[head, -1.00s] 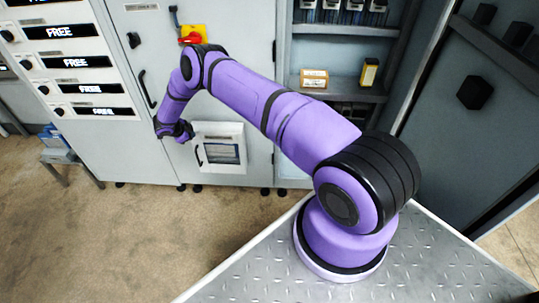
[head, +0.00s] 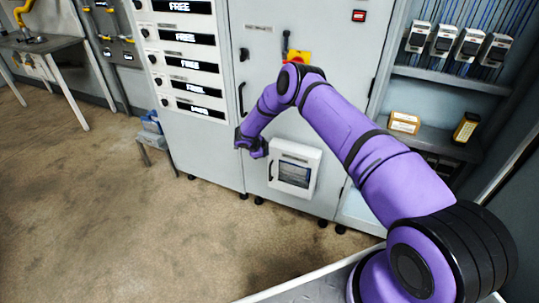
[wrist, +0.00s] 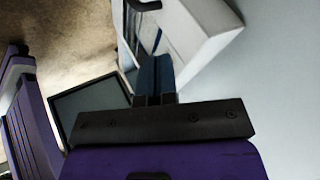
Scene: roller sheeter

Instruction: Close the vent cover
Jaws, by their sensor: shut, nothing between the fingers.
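The vent cover (head: 310,177) is a pale framed panel with a dark window. It sits low on the grey cabinet front, in the middle of the head view, and stands out from the cabinet face. A dark handle (head: 270,170) is on its left side. My gripper (head: 262,152) is just left of its upper left corner, shut and empty. In the wrist view the shut fingers (wrist: 154,75) lie in front of the cover's pale frame (wrist: 195,40). I cannot tell whether they touch it. How far the cover stands open is unclear.
A red and yellow switch (head: 297,57) is on the cabinet above, behind my arm. Shelves with boxes (head: 404,122) are to the right. A small stool (head: 155,140) stands left of the cabinet. The floor (head: 120,220) in front is clear.

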